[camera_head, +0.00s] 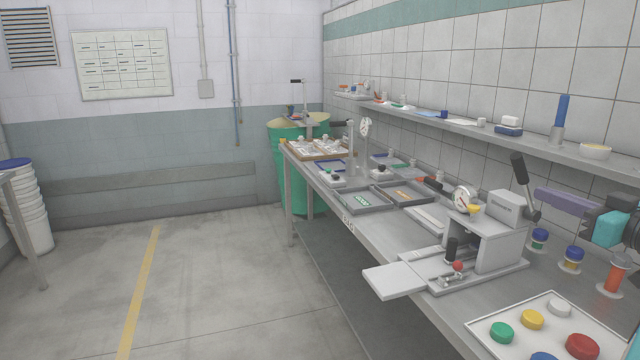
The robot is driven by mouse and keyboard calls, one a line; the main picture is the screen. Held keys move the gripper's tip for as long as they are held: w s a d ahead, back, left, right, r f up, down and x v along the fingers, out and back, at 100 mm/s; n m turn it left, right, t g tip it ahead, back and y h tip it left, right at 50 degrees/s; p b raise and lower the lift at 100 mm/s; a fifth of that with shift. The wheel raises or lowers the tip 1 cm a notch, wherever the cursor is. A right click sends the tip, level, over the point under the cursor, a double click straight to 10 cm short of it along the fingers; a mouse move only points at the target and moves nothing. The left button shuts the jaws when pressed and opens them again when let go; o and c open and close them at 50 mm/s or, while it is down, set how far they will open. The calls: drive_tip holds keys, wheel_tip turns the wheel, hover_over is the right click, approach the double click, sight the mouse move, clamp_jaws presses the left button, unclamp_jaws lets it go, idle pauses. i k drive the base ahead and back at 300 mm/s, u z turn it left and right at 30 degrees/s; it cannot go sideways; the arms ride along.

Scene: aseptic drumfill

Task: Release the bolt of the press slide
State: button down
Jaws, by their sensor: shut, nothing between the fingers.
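A small grey bench press (501,207) stands on the right part of the bench, with a dial gauge (462,198) and a raised black-handled lever (519,170). Its slide (395,280), a pale flat plate, sticks out to the left past the bench's front edge. On the slide's base stand an upright black knob (452,249) and a small bolt with a red ball (457,266). Whether the bolt is engaged is too small to tell. My gripper (538,194) is at the right, beyond the press lever and apart from the bolt; its purple-grey fingers appear shut and empty.
A white tray (484,326) with coloured caps lies at the front right. Small jars (571,259) stand right of the press. Grey trays (362,199) lie farther along the bench. A shelf (480,121) runs above. The floor at left is open.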

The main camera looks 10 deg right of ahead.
sight(457, 265)
drive_tip(key=k, duration=1)
